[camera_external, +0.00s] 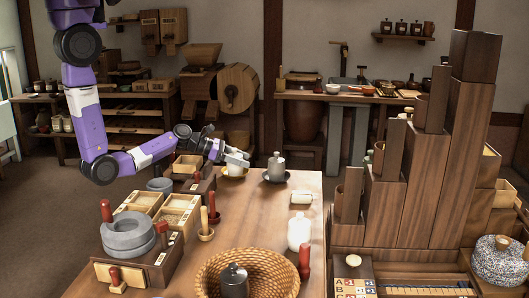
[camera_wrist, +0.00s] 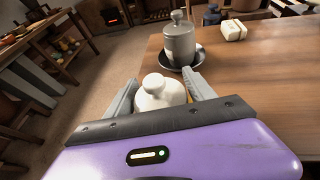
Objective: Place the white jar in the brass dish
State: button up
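A white jar (camera_wrist: 160,94) with a round knob lid sits between the spread fingers of my gripper (camera_wrist: 162,88) in the wrist view. A strip of yellow shows between the jar and the right finger, so the fingers look open. In the external view my gripper (camera_external: 236,157) is at the table's far left end, just above a brass dish (camera_external: 232,177). A pale shape there appears to be the jar in the dish; contact is partly hidden. A second white lidded jar (camera_external: 299,232) stands upright near the table's right edge.
A grey lidded jar (camera_external: 276,168) on a dark saucer stands just right of the dish. A white block (camera_external: 301,198) lies farther right. Wooden trays (camera_external: 181,212), a stone quern (camera_external: 128,237) and a wicker basket (camera_external: 205,272) fill the front. The table's middle is mostly clear.

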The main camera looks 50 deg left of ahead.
jog(key=shift+o, duration=0.9)
jog(key=shift+r, duration=0.15)
jog(key=v, duration=1.2)
